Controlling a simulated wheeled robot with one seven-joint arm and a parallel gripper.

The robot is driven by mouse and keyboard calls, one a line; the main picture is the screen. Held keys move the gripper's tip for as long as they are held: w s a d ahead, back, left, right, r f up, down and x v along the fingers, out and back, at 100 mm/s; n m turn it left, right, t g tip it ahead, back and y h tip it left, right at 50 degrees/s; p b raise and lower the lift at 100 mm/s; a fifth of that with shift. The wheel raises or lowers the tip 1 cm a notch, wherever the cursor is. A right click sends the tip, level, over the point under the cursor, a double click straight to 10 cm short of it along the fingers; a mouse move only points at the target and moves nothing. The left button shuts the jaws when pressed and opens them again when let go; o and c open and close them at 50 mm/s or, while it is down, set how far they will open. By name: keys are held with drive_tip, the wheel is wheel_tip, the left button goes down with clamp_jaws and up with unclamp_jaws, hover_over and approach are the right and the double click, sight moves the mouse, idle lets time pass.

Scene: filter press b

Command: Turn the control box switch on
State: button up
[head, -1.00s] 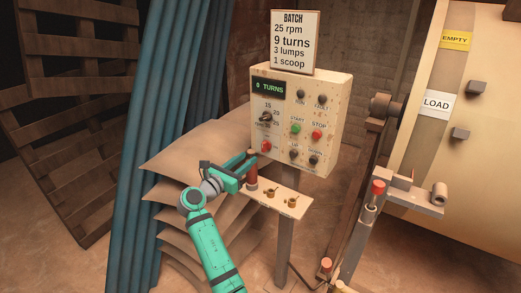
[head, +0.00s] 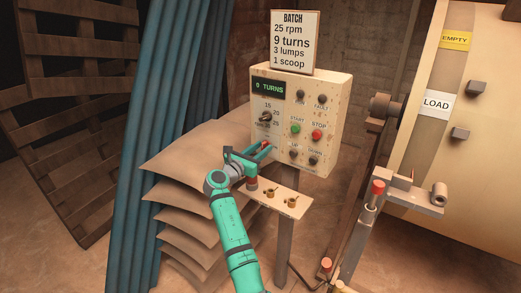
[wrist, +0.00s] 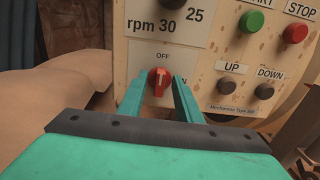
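The control box (head: 325,115) is a worn cream panel on a post. Its switch is a red rotary knob (wrist: 159,79) low on the left of the panel, under an OFF label. The knob's pale pointer mark stands near upright, toward OFF. The ON label at its right is mostly hidden by a finger. My gripper (head: 264,151) is at the panel's lower left. In the wrist view my gripper (wrist: 157,88) is open, one teal finger on each side of the knob. I cannot tell whether the fingers touch it.
UP (wrist: 231,89) and DOWN (wrist: 264,91) buttons sit right of the switch, with START (head: 295,128) and STOP (head: 317,135) above. A small shelf (head: 292,207) juts out below the box. Stacked sacks (head: 185,160) lie at the left. A lever with a red handle (head: 377,188) stands at the right.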

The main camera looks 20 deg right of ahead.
clamp_jaws()
